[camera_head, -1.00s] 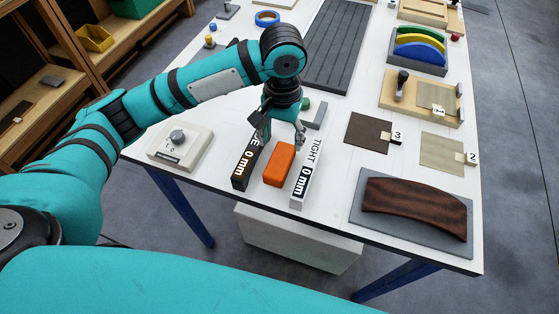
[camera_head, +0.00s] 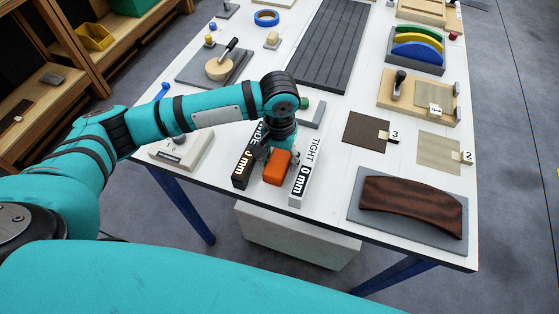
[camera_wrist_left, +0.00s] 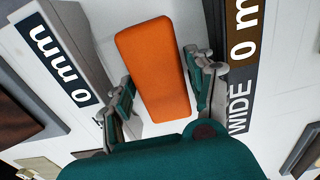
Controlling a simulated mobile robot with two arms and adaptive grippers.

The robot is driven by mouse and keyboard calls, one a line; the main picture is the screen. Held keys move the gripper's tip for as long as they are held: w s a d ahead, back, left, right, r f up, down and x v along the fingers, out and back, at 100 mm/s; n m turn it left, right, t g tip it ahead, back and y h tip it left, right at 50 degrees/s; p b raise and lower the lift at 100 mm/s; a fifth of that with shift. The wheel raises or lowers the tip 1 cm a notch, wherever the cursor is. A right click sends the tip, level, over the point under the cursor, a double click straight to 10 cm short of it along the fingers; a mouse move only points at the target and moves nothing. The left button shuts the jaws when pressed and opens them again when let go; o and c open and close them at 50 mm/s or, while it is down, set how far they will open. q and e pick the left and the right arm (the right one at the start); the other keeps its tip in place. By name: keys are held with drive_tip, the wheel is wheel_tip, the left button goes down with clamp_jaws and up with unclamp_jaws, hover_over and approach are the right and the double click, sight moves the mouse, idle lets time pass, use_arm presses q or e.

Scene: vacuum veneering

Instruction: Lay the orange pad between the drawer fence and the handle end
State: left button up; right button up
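The orange pad (camera_head: 277,168) lies near the table's front edge, between a dark block marked WIDE 0 mm (camera_head: 243,168) and a pale block marked TIGHT 0 mm (camera_head: 303,182). My left gripper (camera_head: 281,152) is down over its rear part. In the left wrist view, the fingers (camera_wrist_left: 158,68) stand on either side of the pad (camera_wrist_left: 153,70), very close to its long sides. I cannot tell whether they press on it. My right gripper is out of view. I cannot surely identify the drawer fence or handle end; a wooden fixture (camera_head: 424,8) is cut off at the top.
A white box with a knob (camera_head: 183,150) stands left of the blocks. A curved dark wood piece lies on a grey slab (camera_head: 360,222) at right. A tan board with a black knob (camera_head: 426,107), a dark veneer sheet (camera_head: 364,130) and a ribbed grey panel (camera_head: 333,50) lie beyond.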

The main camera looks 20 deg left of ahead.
use_arm(q)
drive_tip(key=shift+r, duration=0.1)
drive_tip(key=c, duration=0.9)
